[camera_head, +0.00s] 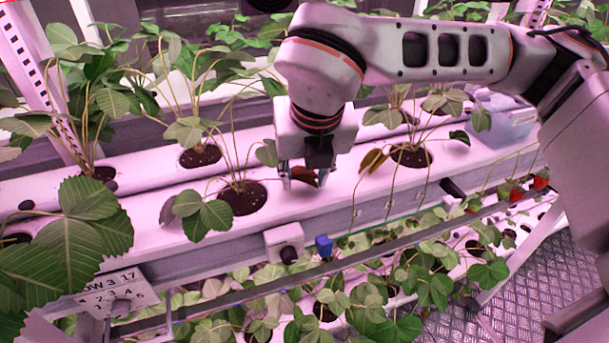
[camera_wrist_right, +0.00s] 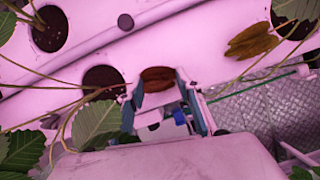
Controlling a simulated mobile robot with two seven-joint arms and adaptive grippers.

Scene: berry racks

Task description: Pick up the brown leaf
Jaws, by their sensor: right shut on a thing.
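A reddish-brown leaf (camera_head: 304,175) is between the fingers of my right gripper (camera_head: 300,178), just over the white growing channel (camera_head: 300,207). In the right wrist view the leaf (camera_wrist_right: 157,80) shows at the tips of the two blue-grey fingers of my right gripper (camera_wrist_right: 160,95). The gripper is shut on it and points down. My left gripper is not in view.
Strawberry plants grow from dark holes (camera_head: 242,198) on both sides of the gripper. A translucent bin (camera_head: 506,122) stands at the right end of the channel. A lower tier with leaves and red berries (camera_head: 540,183) lies in front. A row sign (camera_head: 118,293) is at lower left.

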